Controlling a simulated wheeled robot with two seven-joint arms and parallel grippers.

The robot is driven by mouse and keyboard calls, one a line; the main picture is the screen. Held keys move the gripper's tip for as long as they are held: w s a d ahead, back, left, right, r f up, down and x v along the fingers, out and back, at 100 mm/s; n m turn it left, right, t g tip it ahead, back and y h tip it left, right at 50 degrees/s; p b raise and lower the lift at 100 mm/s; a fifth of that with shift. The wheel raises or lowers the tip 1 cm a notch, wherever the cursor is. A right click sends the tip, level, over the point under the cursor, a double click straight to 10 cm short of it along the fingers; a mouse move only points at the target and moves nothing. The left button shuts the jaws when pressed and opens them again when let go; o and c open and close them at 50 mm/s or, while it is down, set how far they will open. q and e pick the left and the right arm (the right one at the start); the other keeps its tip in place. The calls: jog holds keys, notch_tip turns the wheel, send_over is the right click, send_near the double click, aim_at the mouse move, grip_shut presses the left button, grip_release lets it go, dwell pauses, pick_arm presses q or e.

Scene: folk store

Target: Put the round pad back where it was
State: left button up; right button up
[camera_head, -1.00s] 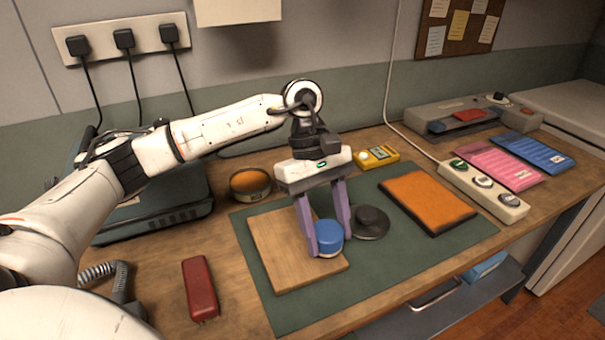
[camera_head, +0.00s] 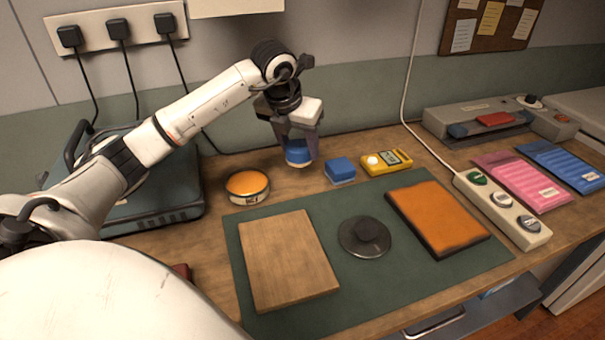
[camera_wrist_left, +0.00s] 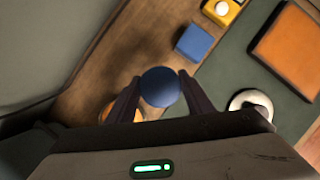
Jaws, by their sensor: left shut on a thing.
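The round pad (camera_head: 298,153) is a short blue cylinder with a pale base. My left gripper (camera_head: 299,150) is shut on it, with one finger on each side, at the back of the wooden table. In the left wrist view the blue round top (camera_wrist_left: 160,86) sits between the two fingertips. I cannot tell whether the pad touches the table or hangs just above it. My right gripper is not in view.
An orange-topped tin (camera_head: 248,187) stands left of the pad and a blue block (camera_head: 340,170) right of it. A yellow meter (camera_head: 386,162) lies beyond the block.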

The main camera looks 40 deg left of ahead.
aim_at(293, 156)
pick_arm(q)
notch_tip(293, 156, down, 8)
jog(key=shift+r, duration=0.1)
dwell(0.4)
jog(key=shift+f, duration=0.2)
jog(key=o, duration=1)
jog(key=shift+r, duration=0.25)
jog(key=v, duration=1.2)
